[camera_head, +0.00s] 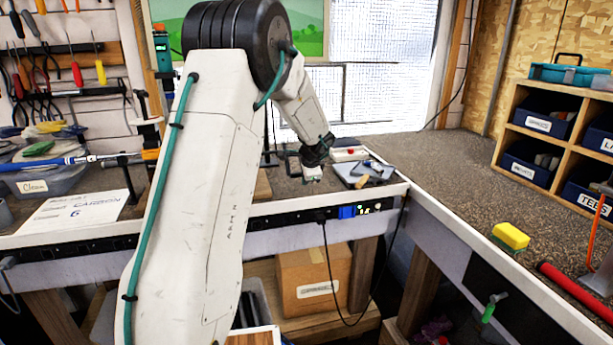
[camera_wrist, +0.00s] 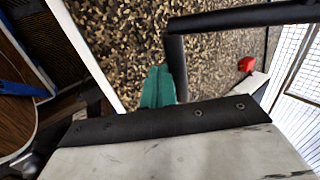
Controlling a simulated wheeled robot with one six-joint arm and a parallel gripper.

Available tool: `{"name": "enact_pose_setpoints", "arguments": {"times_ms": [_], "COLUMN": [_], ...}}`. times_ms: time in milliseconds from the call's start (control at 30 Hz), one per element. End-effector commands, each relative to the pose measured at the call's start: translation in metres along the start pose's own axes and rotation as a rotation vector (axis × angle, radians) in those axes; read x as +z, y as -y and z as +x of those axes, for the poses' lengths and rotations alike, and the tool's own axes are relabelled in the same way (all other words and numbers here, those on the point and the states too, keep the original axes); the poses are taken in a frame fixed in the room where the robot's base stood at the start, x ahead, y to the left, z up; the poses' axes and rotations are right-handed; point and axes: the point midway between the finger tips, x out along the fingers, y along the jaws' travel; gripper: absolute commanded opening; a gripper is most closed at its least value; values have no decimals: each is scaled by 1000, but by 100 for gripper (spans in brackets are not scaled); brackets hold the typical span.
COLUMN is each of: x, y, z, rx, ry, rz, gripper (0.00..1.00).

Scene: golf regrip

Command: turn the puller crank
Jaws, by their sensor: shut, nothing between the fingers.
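My gripper (camera_head: 312,174) is low over the back bench, beside a white item with a red knob (camera_head: 350,153). In the wrist view the teal fingers of my gripper (camera_wrist: 158,84) are together and hold nothing. A black angled bar (camera_wrist: 176,62) runs close beside the fingers; I cannot tell whether it is the puller crank or whether they touch. A red knob (camera_wrist: 246,64) shows to the right. A small green handle (camera_head: 489,308) sticks out from the front of the right bench. No part is clearly recognisable as the puller crank.
A grey tray (camera_head: 375,178) lies right of my gripper. A blue club shaft (camera_head: 62,160) and a paper sheet (camera_head: 75,213) are on the left. A yellow sponge (camera_head: 510,236) and red tube (camera_head: 575,290) lie on the right bench, near the cubby shelf (camera_head: 550,95).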

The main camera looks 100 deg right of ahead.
Motion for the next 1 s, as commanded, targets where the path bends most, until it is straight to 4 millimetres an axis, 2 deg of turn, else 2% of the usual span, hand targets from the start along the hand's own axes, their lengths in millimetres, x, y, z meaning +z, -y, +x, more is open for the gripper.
{"name": "enact_pose_setpoints", "arguments": {"times_ms": [300, 1000], "x": [0, 0], "y": [3, 3], "z": [9, 10], "rx": [-1, 0], "ry": [0, 0], "rz": [0, 0], "gripper": [0, 0]}}
